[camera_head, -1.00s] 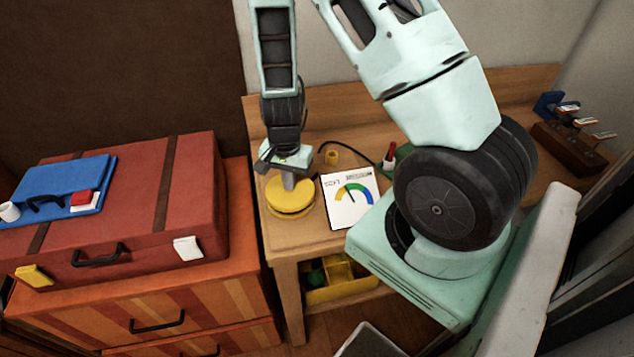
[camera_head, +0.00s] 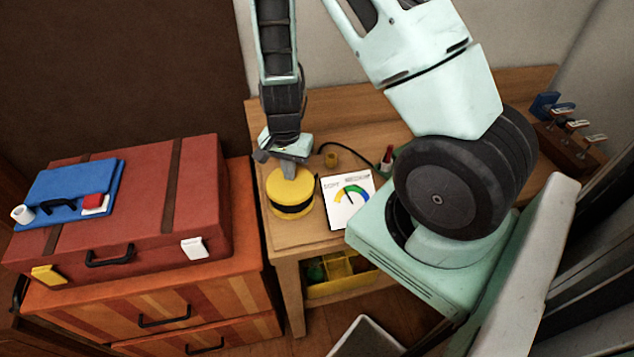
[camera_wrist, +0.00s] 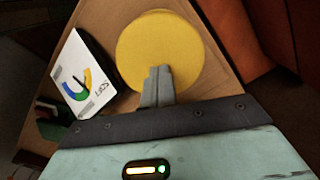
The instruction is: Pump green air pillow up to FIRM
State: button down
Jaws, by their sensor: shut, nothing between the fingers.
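A round yellow pump (camera_head: 291,184) with a black middle band stands upright near the table's front left. Its yellow top (camera_wrist: 158,50) fills the upper middle of the wrist view. My gripper (camera_head: 288,174) is shut and empty, pointing down at the pump top; contact is unclear. A white gauge card (camera_head: 348,201) with a coloured arc and black needle lies right of the pump; it also shows in the wrist view (camera_wrist: 84,78). SOFT and MEDIUM are printed on it.
A red suitcase (camera_head: 130,215) with a blue case (camera_head: 75,188) stands left. A yellow divided bin (camera_head: 335,278) sits below the tabletop. A block with several switches (camera_head: 568,140) stands back right.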

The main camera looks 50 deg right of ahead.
aim_at(290, 182)
jog(key=shift+f+b, duration=1.75)
jog(key=shift+f, duration=0.3)
jog(key=shift+f+b, duration=0.4)
jog(key=shift+f, duration=0.05)
notch_tip(290, 182, up, 5)
jog(key=p, duration=0.4)
jog(key=shift+r+p, duration=0.1)
jog(key=shift+p, duration=0.25)
jog(key=shift+f+b, duration=1.8)
jog(key=shift+f, duration=0.4)
